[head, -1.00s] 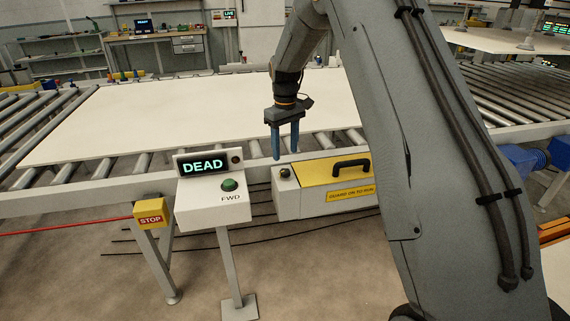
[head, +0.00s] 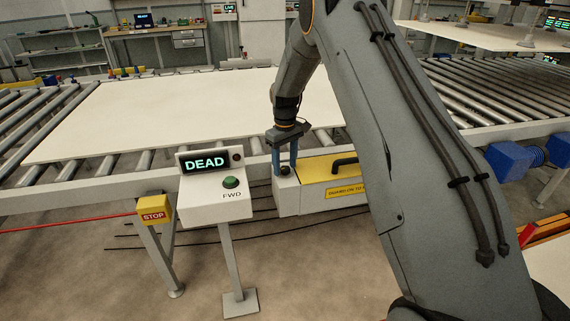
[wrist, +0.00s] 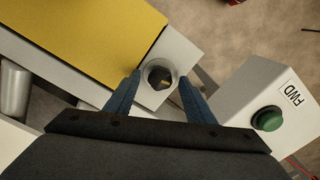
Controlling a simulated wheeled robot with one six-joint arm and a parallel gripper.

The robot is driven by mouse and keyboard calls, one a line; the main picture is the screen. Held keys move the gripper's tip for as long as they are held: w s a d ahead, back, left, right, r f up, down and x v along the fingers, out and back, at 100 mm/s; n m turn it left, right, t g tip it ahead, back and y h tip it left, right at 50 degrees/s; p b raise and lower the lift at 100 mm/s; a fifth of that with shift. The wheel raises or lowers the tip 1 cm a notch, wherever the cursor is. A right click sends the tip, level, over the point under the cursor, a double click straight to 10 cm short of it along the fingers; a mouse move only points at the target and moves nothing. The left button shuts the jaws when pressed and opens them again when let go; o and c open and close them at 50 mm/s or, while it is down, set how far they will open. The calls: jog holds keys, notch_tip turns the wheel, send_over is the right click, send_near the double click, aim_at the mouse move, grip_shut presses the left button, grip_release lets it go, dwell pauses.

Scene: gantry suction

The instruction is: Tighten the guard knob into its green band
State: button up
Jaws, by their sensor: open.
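The guard knob (head: 285,171) is a small dark knob on the grey left end of the yellow-topped guard (head: 315,168). In the wrist view the knob (wrist: 161,79) sits inside a round grey collar, with a small yellowish mark on its top. I cannot make out a green band. My gripper (head: 284,172) points down over the knob with its blue fingers apart. In the wrist view the fingers (wrist: 157,88) stand on either side of the collar, and nothing is held between them.
The control box (head: 216,197) with a DEAD display and green FWD button stands just left of the guard. A yellow STOP box (head: 153,210) is farther left. The guard's black handle (head: 344,163) is to the right. A pale board (head: 180,113) lies on the rollers behind.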

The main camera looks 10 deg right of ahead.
jog(key=c, duration=1.1)
jog(key=shift+o, duration=0.2)
jog(key=shift+m, duration=0.3)
jog(key=shift+m+b, duration=0.6)
jog(key=shift+m, duration=0.6)
jog(key=shift+m+b, duration=0.4)
jog(key=shift+m, duration=1.1)
jog(key=o, duration=1.1)
jog(key=shift+c, duration=0.2)
